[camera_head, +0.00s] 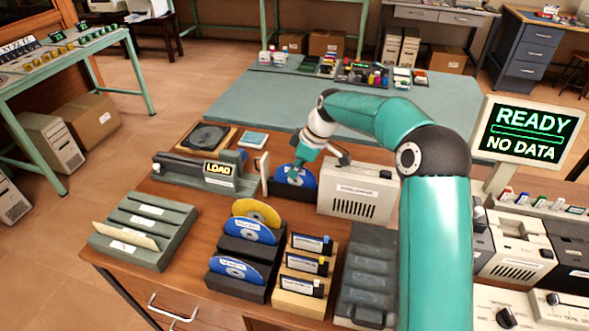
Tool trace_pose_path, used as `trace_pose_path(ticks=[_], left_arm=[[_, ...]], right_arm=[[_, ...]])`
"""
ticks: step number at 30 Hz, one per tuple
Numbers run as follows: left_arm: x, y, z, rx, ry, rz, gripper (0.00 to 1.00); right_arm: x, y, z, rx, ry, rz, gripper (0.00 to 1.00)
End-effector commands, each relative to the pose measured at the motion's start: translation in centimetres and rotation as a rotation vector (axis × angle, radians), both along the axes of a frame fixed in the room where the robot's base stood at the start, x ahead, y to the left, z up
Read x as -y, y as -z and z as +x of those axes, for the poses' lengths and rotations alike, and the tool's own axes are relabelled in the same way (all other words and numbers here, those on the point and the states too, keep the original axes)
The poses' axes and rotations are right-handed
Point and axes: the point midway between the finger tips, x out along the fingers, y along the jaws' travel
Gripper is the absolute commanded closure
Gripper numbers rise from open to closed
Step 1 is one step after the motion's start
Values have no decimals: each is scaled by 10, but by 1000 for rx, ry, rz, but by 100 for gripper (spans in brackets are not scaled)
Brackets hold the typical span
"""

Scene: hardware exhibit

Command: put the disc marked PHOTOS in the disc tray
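Several discs stand upright in dark holders on the wooden desk. A blue disc (299,181) is in a holder at the back, a yellow disc (256,210) and a blue disc (248,231) are nearer, and another blue disc (236,269) is at the front. Their labels are too small to read, so I cannot tell which is marked PHOTOS. My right gripper (296,172) is at the top of the back blue disc; whether its fingers are closed on it is unclear. A dark square unit with a round recess (207,137), possibly the disc tray, lies at the back left. My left gripper is out of view.
A grey device marked LOAD (200,172) and a beige box (352,193) flank the back disc. A slotted grey-green rack (143,228) and wooden cartridge holders (303,272) stand in front. A screen (525,137) reads READY, NO DATA. My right arm covers the right side.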

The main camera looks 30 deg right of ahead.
Motion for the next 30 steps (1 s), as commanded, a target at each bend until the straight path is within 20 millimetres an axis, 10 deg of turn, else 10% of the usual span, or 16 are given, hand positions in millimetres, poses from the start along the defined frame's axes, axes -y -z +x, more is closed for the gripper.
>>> trace_pose_path(ticks=[8,15,30], left_arm=[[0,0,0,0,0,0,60],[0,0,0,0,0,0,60],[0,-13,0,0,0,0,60]], right_arm=[[0,0,0,0,0,0,100],[0,0,0,0,0,0,65],[0,-17,1,2,-1,0,65]])
